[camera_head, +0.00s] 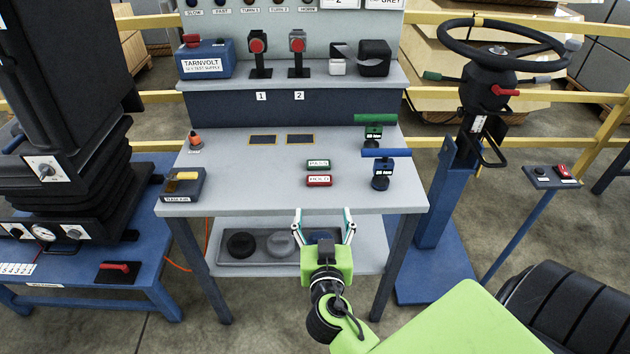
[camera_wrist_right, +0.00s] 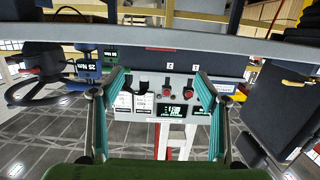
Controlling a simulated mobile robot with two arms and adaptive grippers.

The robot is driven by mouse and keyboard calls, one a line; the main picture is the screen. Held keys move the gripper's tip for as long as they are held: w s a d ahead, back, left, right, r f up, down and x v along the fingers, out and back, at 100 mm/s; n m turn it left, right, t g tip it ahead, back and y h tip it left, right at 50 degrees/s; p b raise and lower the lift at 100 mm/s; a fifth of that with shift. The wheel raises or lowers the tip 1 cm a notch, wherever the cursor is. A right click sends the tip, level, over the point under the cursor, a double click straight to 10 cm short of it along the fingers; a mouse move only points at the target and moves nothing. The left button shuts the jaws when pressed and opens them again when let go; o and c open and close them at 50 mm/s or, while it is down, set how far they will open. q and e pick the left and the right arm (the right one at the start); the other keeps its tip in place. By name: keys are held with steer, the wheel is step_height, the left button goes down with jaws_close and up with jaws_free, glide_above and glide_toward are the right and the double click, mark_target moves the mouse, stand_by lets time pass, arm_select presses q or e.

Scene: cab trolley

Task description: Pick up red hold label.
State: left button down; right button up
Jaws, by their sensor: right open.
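The red HOLD label (camera_head: 318,181) lies on the grey bench top (camera_head: 240,190), toward its front edge. The green PASS label (camera_head: 318,165) lies just behind it. My right gripper (camera_head: 323,222) is open and empty, in front of the bench edge and apart from the label. Its two teal fingers (camera_wrist_right: 160,82) also show spread in the right wrist view. A thin red strip at the bench edge there may be the HOLD label, but I cannot be sure. My left gripper is not in view.
Blue-handled (camera_head: 386,153) and green-handled (camera_head: 375,118) tools stand right of the labels.

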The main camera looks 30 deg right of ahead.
steer(key=p, duration=0.2)
glide_toward(319, 179)
steer(key=shift+w+d, duration=0.55)
steer(key=shift+d, duration=0.05)
steer(key=shift+w+d+f, duration=0.15)
steer(key=shift+w+d, duration=0.15)
steer(key=shift+w, duration=0.35)
steer(key=shift+p+x, duration=0.8)
steer(key=shift+x, duration=1.6)
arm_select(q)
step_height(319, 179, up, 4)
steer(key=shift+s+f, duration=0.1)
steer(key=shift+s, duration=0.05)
arm_select(e)
steer(key=shift+f, duration=0.1)
steer(key=shift+a, duration=0.1)
steer(key=c, duration=1)
